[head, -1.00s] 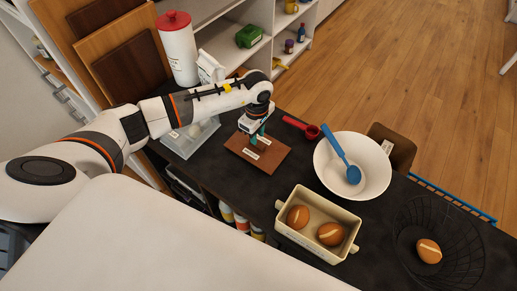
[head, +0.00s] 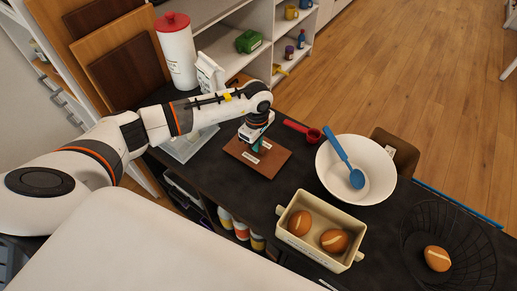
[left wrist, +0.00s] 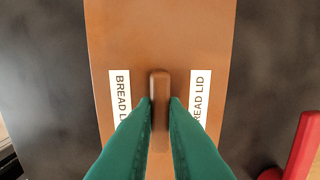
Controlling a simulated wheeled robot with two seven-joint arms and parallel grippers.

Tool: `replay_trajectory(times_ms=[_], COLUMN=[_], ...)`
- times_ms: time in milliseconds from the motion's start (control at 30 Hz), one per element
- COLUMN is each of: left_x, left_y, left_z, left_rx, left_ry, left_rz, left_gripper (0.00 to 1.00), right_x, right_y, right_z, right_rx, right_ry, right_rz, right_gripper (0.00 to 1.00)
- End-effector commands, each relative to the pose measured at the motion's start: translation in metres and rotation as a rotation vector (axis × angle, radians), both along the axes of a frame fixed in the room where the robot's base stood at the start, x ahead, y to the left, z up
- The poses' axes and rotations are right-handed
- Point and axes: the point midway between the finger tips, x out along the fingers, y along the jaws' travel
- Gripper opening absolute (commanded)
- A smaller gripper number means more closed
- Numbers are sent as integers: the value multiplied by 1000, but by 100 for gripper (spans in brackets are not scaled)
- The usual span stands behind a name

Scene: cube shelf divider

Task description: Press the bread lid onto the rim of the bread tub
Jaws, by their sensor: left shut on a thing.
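The bread lid (head: 270,164) is a flat brown rectangle with white "BREAD LID" labels and a raised bar handle (left wrist: 160,88). It lies on the dark counter or just above it; I cannot tell which. My left gripper (head: 257,143) is above the lid, and in the left wrist view its green fingers (left wrist: 160,110) are shut on the handle. The bread tub (head: 354,258) is a cream rectangular box with end handles, right of and nearer than the lid. It is open at the top with two bread rolls (head: 334,240) inside. My right gripper is not in view.
A white bowl (head: 382,185) with a blue spoon (head: 341,150) stands behind the tub. A red scoop (head: 303,131) lies beside the lid. A black wire basket (head: 480,260) holding a roll is at right. Bare counter (head: 262,200) lies between lid and tub.

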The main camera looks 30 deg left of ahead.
Motion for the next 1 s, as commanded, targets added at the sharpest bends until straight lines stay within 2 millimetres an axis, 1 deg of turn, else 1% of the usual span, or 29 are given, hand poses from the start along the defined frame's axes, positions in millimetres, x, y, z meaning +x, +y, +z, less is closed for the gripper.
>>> replay_trajectory(times_ms=[267,867,1000], left_x=[0,0,0], left_y=[0,0,0], left_z=[2,16,24], left_rx=[0,0,0], left_ry=[0,0,-1], left_rz=[0,0,0], left_gripper=[0,0,0], right_x=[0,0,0], right_y=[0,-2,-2], right_z=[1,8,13], right_rx=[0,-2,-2], right_ry=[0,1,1], right_rz=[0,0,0], right_gripper=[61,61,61])
